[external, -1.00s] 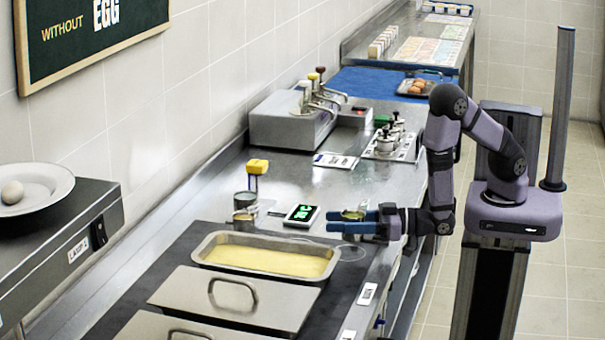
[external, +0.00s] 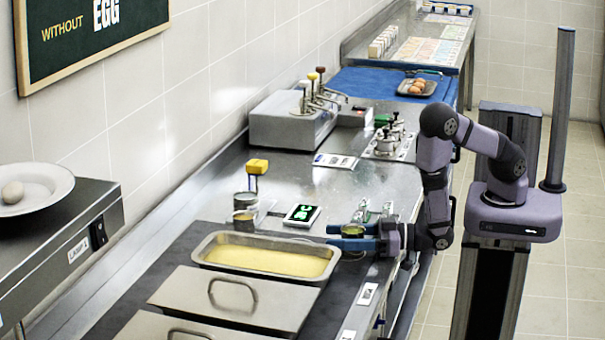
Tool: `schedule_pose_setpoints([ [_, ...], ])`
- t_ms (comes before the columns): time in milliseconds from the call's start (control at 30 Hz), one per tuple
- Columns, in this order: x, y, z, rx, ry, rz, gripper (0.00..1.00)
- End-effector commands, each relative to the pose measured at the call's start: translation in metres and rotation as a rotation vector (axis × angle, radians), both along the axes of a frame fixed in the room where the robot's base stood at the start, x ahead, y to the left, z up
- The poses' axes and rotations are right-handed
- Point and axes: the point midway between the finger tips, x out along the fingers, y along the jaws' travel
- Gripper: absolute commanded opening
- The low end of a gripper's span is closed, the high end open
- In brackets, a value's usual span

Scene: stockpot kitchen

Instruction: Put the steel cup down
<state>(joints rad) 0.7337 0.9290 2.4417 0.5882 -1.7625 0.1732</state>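The steel cup (external: 352,231) shows its round rim and yellowish-green inside between the blue fingers of my gripper (external: 350,238). The fingers lie on either side of it and appear closed on it. The cup looks upright. It is over the front right part of the counter, just right of the tray of yellow liquid (external: 212,244). The fingers hide most of its wall, and I cannot tell whether its base touches the counter.
Metal cups (external: 245,222) stand further left. Two small green-and-white items (external: 387,208) are just behind my gripper. Lidded pans (external: 230,297) fill the front. Bare steel counter (external: 285,186) lies behind the scale.

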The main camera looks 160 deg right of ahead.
Motion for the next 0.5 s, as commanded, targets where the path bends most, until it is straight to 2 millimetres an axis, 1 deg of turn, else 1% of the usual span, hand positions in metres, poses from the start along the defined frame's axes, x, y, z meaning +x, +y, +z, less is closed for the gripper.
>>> schedule_pose_setpoints([
  [433, -0.0001, 0.0001, 0.0015, 0.001, 0.001, 0.000, 0.63],
  [500, -0.0007, 0.0064, -0.0019, 0.003, 0.002, 0.002, 0.63],
])
